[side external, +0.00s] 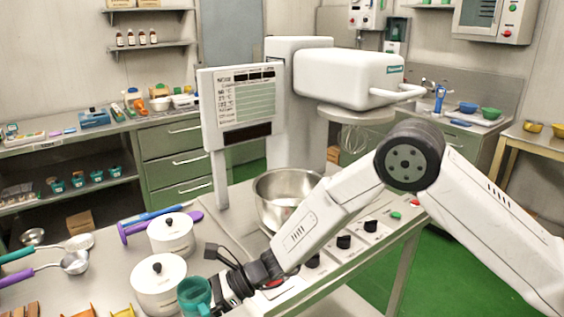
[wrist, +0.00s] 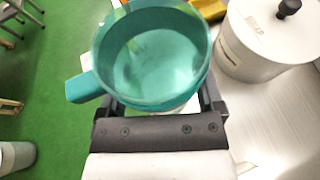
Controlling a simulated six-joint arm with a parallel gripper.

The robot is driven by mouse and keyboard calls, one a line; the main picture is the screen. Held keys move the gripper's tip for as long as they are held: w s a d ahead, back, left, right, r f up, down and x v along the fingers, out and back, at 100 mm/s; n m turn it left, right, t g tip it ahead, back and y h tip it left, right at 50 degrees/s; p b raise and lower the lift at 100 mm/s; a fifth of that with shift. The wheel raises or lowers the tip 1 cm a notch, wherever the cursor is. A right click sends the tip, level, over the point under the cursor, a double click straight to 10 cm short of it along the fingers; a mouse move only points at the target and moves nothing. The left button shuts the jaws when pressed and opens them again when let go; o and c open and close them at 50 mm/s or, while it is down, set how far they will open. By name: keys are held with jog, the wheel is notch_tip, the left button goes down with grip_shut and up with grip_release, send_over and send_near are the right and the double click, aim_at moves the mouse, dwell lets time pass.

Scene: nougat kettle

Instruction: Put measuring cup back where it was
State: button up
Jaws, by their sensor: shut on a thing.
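The teal measuring cup (side external: 195,294) is at the lower edge of the side view, in front of a white lidded pot. In the wrist view the cup (wrist: 150,58) fills the upper middle, mouth towards the camera, with its handle pointing left. My gripper (side external: 216,291) is shut on the cup; its two dark fingers (wrist: 158,106) show on either side of the cup's lower part. The cup looks about upright. Its underside is hidden, and I cannot tell how high it is above the table.
Two white lidded pots (side external: 171,234) (side external: 159,284) stand close by; one pot (wrist: 262,40) is right of the cup in the wrist view. Ladles (side external: 75,262) lie at left. A steel bowl (side external: 285,197) sits under the mixer (side external: 347,77). Green floor (wrist: 50,70) shows left of the cup.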

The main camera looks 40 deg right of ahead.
aim_at(188, 313)
jog(key=shift+w+a+f, duration=0.25)
jog(key=shift+w+f, duration=0.2)
jog(key=shift+f, duration=0.15)
jog(key=shift+w+a+f, duration=0.25)
jog(key=shift+w+f, duration=0.25)
jog(key=shift+f, duration=0.15)
jog(key=shift+w+a+f, duration=0.25)
jog(key=shift+w+f, duration=0.2)
jog(key=shift+f, duration=0.15)
jog(key=shift+w+a+f, duration=0.1)
jog(key=shift+w+f, duration=0.05)
jog(key=shift+f, duration=1.7)
jog(key=shift+f, duration=0.1)
jog(key=o, duration=1.2)
jog(key=shift+c, duration=0.2)
